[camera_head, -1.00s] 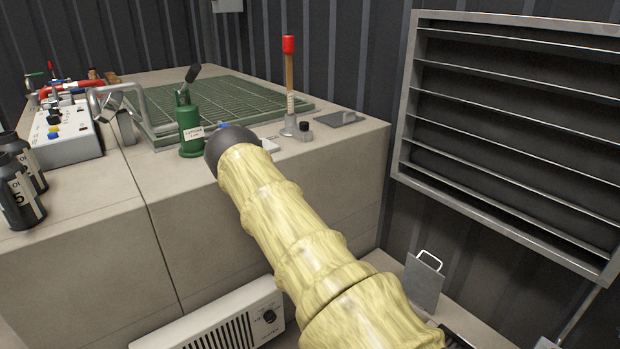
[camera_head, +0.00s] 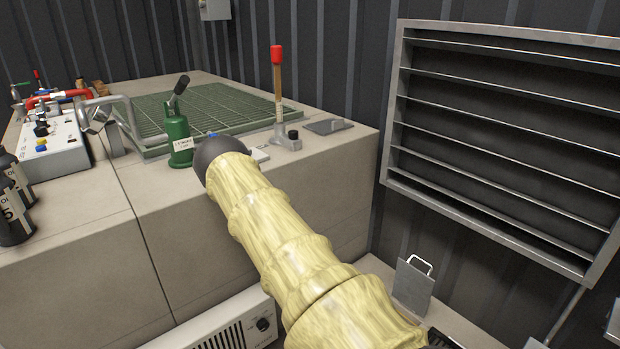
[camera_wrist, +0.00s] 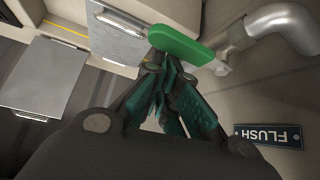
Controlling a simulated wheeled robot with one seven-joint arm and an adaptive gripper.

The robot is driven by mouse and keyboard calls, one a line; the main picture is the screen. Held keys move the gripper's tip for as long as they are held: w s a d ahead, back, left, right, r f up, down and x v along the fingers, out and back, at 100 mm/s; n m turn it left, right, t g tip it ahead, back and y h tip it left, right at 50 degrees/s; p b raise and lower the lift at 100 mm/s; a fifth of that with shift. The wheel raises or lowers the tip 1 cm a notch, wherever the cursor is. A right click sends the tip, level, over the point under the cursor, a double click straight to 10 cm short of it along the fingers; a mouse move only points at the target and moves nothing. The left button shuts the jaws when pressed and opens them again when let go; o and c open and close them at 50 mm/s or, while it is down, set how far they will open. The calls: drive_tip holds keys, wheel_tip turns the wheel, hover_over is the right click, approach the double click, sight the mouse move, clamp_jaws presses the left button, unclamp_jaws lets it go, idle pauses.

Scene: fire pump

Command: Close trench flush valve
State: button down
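In the wrist view, a green lever handle (camera_wrist: 181,45) sits on a grey metal pipe valve (camera_wrist: 232,42), just past my fingertips. A dark sign reading FLUSH (camera_wrist: 268,136) is on the wall at the right, upside down in this view. My gripper (camera_wrist: 166,70) has its teal-padded fingers drawn together, with the tips at or very near the underside of the handle. I cannot tell whether they touch it. Nothing shows held between them. In the head view my arm hides the gripper, and the flush valve cannot be seen.
A pale counter (camera_head: 290,185) bears a green pump (camera_head: 179,140), a red-topped lever (camera_head: 277,85) and a control box (camera_head: 45,145). A louvred vent (camera_head: 395,110) is on the right wall. A grey plate with a handle (camera_head: 412,288) stands below. A heater (camera_head: 225,330) is low in front.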

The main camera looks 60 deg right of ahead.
drive_tip(key=shift+w+a, duration=0.1)
drive_tip(key=shift+a, duration=0.2)
drive_tip(key=w+p+v, duration=0.1)
drive_tip(key=p+v, duration=0.5)
drive_tip(key=v, duration=0.3)
drive_tip(key=shift+d+r+p, duration=0.2)
drive_tip(key=shift+r+p, duration=0.15)
drive_tip(key=shift+r, duration=0.05)
drive_tip(key=shift+w, duration=0.15)
drive_tip(key=s+a+f+n+y, duration=0.1)
drive_tip(key=s+a+n, duration=0.2)
drive_tip(key=a, duration=0.5)
drive_tip(key=s+a+f+n+t+y, duration=0.1)
drive_tip(key=s+a+n, duration=0.25)
drive_tip(key=a, duration=0.35)
drive_tip(key=s+a+f+n+y, duration=0.1)
drive_tip(key=s+a+n, duration=0.25)
drive_tip(key=a, duration=0.45)
drive_tip(key=s+a+r+n+y, duration=0.2)
drive_tip(key=s+a+n, duration=0.3)
drive_tip(key=a, duration=0.5)
drive_tip(key=s+a+r+n+y, duration=0.1)
drive_tip(key=s+a+n+y, duration=0.2)
drive_tip(key=s+a, duration=0.6)
wheel_tip(320, 180, up, 16)
drive_tip(key=a+p, duration=0.1)
drive_tip(key=p, duration=1.4)
drive_tip(key=shift+w+a+n, duration=0.3)
drive_tip(key=shift+w, duration=0.1)
